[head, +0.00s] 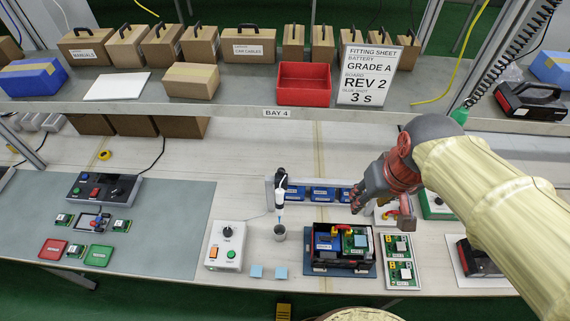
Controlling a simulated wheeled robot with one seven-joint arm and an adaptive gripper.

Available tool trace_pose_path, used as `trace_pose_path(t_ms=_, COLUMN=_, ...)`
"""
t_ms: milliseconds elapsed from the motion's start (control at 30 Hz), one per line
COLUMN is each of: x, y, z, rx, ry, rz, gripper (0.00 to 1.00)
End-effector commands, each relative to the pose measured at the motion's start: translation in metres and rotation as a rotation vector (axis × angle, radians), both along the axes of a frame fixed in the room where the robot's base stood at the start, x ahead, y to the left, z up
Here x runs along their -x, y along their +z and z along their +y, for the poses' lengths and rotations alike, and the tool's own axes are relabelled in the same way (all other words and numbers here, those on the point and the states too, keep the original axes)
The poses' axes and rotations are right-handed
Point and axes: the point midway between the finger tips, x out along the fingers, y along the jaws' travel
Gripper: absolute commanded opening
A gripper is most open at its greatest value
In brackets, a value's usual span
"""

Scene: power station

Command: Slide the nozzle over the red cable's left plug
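A dispenser with a black top and a narrow nozzle (280,205) hangs upright above a small grey cup (280,232), left of the black box. The black open box (325,268) stands on a blue base and holds a blue block and a green board. Small red and yellow parts (337,232) show at its back edge; the red cable and its left plug are too small to make out surely. My gripper (382,212) is above and right of the box, apart from the nozzle. Its fingers look spread, with nothing seen held between them.
A control box with a knob (228,245) stands left of the cup. A tray of green boards (401,262) lies right of the black box. A row of blue blocks (324,195) lies behind. A shelf with cartons and a red bin (303,85) runs above.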

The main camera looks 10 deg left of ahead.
Motion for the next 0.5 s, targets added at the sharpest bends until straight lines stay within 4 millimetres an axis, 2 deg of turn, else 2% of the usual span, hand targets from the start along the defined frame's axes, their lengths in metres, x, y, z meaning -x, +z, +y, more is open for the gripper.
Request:
trace_pose_path(t_ms=100, x=-0.021, y=0.004, z=0.017, rx=0.012, ry=0.064, rz=0.065, gripper=0.38)
trace_pose_path(t_ms=267, x=-0.056, y=-0.002, z=0.048, rx=0.031, ry=0.182, rz=0.158, gripper=0.38)
trace_pose_path(t_ms=500, x=-0.107, y=-0.029, z=0.101, rx=0.056, ry=0.399, rz=0.275, gripper=0.38)
